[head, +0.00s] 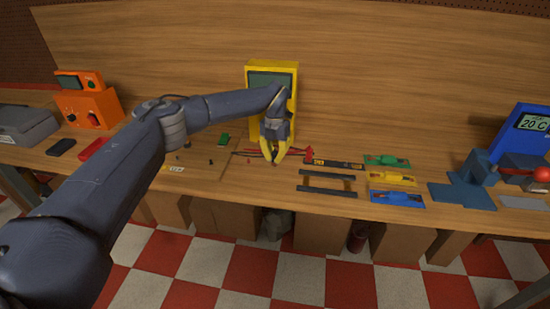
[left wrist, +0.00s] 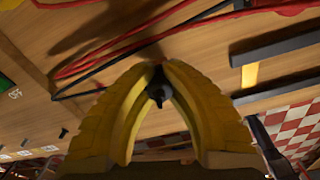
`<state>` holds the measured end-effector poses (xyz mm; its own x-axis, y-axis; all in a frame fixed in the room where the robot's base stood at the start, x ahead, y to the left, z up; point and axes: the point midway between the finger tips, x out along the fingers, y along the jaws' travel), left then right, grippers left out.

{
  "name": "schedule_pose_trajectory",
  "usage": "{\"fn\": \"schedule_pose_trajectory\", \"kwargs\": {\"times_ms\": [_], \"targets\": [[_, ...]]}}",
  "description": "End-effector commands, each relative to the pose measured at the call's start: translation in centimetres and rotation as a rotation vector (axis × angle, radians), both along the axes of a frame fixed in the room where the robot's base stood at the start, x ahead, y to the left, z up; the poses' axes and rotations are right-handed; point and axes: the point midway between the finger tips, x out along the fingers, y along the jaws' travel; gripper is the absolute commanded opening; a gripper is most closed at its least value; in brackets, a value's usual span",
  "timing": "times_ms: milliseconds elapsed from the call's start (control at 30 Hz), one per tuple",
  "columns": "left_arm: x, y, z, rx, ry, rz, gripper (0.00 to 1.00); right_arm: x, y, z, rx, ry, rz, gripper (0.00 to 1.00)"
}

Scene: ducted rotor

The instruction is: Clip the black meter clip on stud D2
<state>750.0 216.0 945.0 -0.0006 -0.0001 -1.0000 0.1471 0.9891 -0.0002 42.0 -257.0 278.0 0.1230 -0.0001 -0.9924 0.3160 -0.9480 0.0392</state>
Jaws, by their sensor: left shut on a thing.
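My left gripper (head: 273,158) has yellow fingers and is shut on the small black clip (left wrist: 158,92), held between the fingertips above the bench. In the left wrist view the fingertips (left wrist: 160,78) meet around it, so part of the clip is hidden. The yellow meter (head: 255,69) stands behind my left gripper in the head view. Small dark studs (head: 211,161) stand on the bench left of the gripper; one also shows at lower left in the left wrist view (left wrist: 62,132). The stud labels are too small to read, so I cannot tell which is D2.
Red and black leads (left wrist: 95,62) lie on the bench below the gripper. Two dark bars (head: 327,190) and green, yellow and blue pieces (head: 393,178) lie to the right. An orange device (head: 95,107) stands at left and a blue "20 C" unit (head: 520,132) at right.

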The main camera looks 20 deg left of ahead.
Motion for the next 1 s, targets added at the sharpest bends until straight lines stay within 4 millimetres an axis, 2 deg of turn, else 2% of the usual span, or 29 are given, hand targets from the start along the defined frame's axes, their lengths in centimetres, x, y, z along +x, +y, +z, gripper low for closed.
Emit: {"fn": "schedule_pose_trajectory", "kwargs": {"times_ms": [267, 700, 1000], "targets": [[0.1, 0.0, 3.0, 0.0, -0.004, -0.001, 0.0, 0.0, 0.0, 0.0, 0.0, 0.0, 0.0, 0.44], [0.1, 0.0, 11.1, 0.0, -0.004, 0.0, 0.0, 0.0, 0.0, 0.0, 0.0, 0.0, 0.0, 0.44], [0.1, 0.0, 15.8, 0.001, -0.003, -0.001, 0.0, 0.0, 0.0, 0.0, 0.0, 0.0, 0.0, 0.44]]}}
